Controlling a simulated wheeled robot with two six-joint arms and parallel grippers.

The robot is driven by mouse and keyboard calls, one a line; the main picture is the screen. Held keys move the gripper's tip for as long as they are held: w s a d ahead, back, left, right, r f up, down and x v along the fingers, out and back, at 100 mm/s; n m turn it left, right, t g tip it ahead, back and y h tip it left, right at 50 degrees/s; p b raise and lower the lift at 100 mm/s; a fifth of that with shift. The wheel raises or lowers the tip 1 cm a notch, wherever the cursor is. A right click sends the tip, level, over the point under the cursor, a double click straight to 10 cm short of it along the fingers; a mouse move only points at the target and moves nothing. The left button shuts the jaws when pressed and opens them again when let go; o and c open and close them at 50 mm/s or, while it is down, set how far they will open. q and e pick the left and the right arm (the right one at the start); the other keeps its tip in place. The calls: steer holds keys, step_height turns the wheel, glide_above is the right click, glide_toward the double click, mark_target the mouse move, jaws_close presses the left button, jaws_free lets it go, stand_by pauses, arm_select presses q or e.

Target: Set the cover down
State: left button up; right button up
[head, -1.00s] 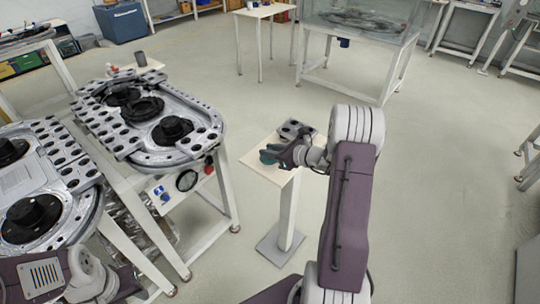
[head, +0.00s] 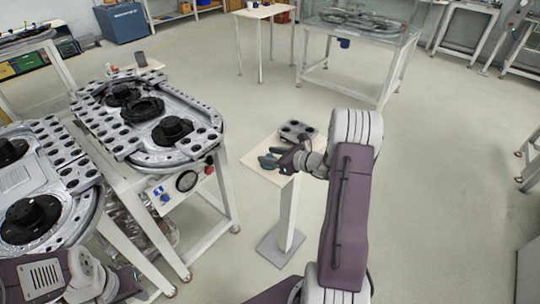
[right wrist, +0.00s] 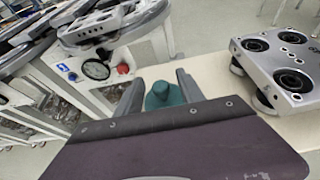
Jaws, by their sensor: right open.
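A small teal piece, which I take to be the cover (right wrist: 165,96), is at the small pale table (right wrist: 217,78), between the two fingers of my right gripper (right wrist: 158,82) in the right wrist view. There is a visible gap on each side of it. In the head view my right gripper (head: 272,159) is low over the table's left part, and the teal piece is mostly hidden by the fingers. My right gripper is open. The cover's underside is hidden, so its contact with the tabletop is hard to see.
A grey metal block with round black holes (head: 296,131) sits on the same small table, behind the gripper; it also shows at the right wrist view's right (right wrist: 285,65). The ring track (head: 150,115) stands to the left. Open floor lies right of the table.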

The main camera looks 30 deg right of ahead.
steer(key=v, duration=1.2)
steer(key=s+a+f+n+g+y, duration=0.25)
steer(key=a+n+g, duration=0.3)
steer(key=a, duration=0.55)
steer(key=s+a+f+n+g+h, duration=0.1)
steer(key=s+a+n+g+h, duration=0.2)
steer(key=n, duration=1)
steer(key=s+a+f+n+g+h, duration=0.2)
steer(key=s+a+n+g+h, duration=0.1)
steer(key=s+n, duration=0.6)
steer(key=a+n+h, duration=0.1)
steer(key=a+n, duration=0.1)
steer(key=n, duration=0.1)
steer(key=shift+s+n+h, duration=0.2)
steer(key=shift+n+h, duration=0.15)
steer(key=shift+a, duration=0.1)
